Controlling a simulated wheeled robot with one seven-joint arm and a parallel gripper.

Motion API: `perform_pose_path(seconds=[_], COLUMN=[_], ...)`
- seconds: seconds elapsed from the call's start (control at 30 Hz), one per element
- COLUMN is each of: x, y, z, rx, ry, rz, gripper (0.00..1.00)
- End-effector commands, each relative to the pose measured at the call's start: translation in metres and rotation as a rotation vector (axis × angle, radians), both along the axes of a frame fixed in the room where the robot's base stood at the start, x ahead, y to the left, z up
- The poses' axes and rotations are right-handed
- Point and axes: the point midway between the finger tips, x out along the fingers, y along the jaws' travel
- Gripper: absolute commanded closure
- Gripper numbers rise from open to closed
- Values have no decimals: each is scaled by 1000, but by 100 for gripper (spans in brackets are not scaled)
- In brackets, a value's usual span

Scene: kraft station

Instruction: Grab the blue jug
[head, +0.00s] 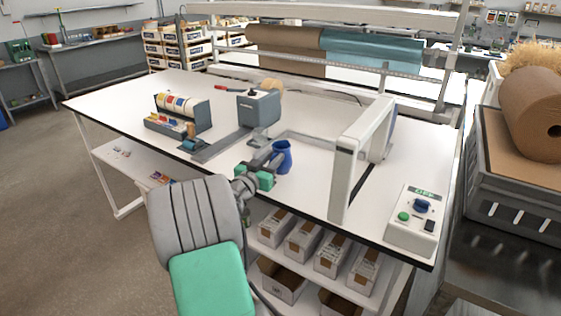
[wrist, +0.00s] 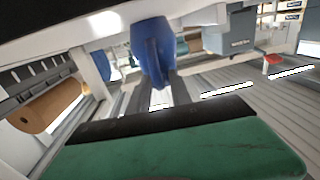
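The blue jug (head: 282,158) stands upright on the white table, near its front edge. My gripper (head: 268,160) reaches over that edge from the front, with its fingers just left of and in front of the jug. The wrist view shows the jug (wrist: 151,45) straight ahead, at the far end of my two grey fingers (wrist: 156,92). A pale gap shows between the fingers, so they look open. A narrow blue part of the jug faces the gap. I cannot tell whether the fingers touch it.
A grey tape dispenser (head: 258,108) and a label roll holder (head: 180,112) stand behind and left. A white arch-shaped frame (head: 352,160) stands close on the right. A control box (head: 415,220) sits at the right corner. Boxes (head: 300,240) fill the shelf below.

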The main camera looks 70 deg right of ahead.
Motion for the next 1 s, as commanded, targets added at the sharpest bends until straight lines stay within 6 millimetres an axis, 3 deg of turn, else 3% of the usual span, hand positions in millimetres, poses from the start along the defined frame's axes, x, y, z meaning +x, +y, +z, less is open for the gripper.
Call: perform_pose_path(seconds=[0.3,1.0], x=[0,0], y=[0,0], z=[0,0], rx=[0,0], ry=[0,0], rz=[0,0], gripper=[100,100])
